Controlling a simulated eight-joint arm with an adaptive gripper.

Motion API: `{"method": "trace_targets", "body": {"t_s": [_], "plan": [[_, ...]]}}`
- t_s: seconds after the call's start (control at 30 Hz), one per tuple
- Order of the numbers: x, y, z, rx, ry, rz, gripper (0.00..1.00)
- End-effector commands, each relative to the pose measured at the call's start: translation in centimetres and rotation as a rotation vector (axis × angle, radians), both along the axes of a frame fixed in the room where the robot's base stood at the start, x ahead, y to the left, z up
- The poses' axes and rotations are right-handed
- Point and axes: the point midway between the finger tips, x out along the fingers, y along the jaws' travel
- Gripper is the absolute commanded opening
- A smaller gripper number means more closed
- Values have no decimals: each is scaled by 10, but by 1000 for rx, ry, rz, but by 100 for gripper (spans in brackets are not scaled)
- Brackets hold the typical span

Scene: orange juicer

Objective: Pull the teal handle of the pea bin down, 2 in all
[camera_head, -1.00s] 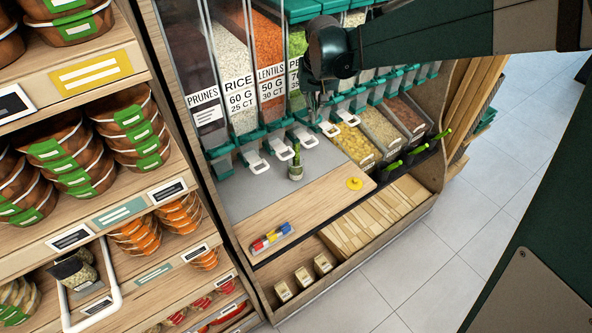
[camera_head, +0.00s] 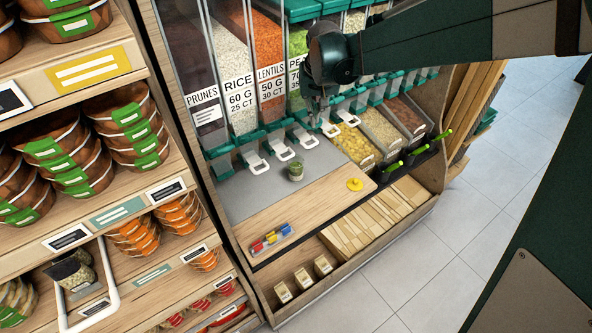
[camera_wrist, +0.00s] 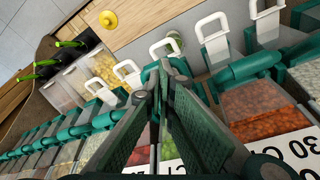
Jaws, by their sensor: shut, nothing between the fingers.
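The pea bin (camera_head: 297,44) holds green peas behind a clear front, with its label partly hidden by my arm. Its white spout (camera_head: 304,137) shows below the teal mechanism, and also in the wrist view (camera_wrist: 165,47). My gripper (camera_head: 319,118) is shut and empty, just in front of the teal row by this spout. In the wrist view its fingertips (camera_wrist: 156,88) meet over the teal parts, hiding most of the pea handle; I cannot tell if they touch it. A small jar (camera_head: 296,172) with green contents stands on the grey counter below the spout.
Lentil (camera_head: 268,45) and rice (camera_head: 232,60) bins stand to the left, with white spouts close by. A yellow knob (camera_head: 354,184) and coloured blocks (camera_head: 270,238) lie on the wooden ledge. Open bins with green-handled scoops (camera_head: 393,166) are at the right.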

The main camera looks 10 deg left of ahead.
Motion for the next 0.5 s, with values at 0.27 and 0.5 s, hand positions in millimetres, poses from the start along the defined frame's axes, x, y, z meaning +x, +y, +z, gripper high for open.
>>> {"method": "trace_targets", "body": {"t_s": [0.27, 0.5], "plan": [[1, 1, 10, 0, 0, 0, 0], [2, 3, 25, 0, 0, 0, 0]]}}
